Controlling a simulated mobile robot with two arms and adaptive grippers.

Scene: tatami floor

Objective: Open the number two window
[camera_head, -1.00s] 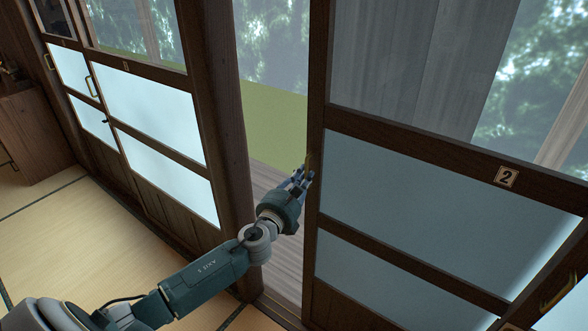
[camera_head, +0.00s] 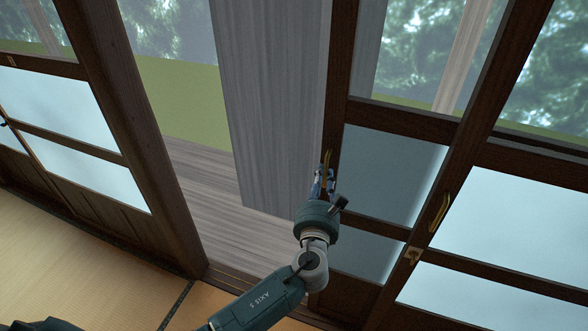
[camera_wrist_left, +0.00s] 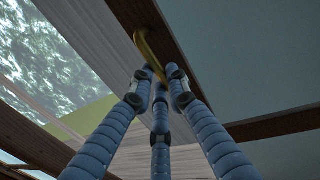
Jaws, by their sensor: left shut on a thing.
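The number two window is a dark wood sliding panel (camera_head: 378,117) with pale lower panes, right of centre in the head view. Its yellow handle (camera_head: 326,160) is on its left upright. My left gripper (camera_head: 322,183) is shut on this handle, which also shows in the left wrist view (camera_wrist_left: 150,50) between the blue fingers (camera_wrist_left: 160,76). A wide gap stands open left of the panel, showing grey boards and green ground. The panel's right part is hidden behind another panel; its number plate does not show. My right gripper is out of view.
A neighbouring panel (camera_head: 520,222) overlaps on the right, with its own yellow handle (camera_head: 440,212). A dark post (camera_head: 135,140) stands left of the gap. Tatami floor (camera_head: 75,250) lies free at lower left.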

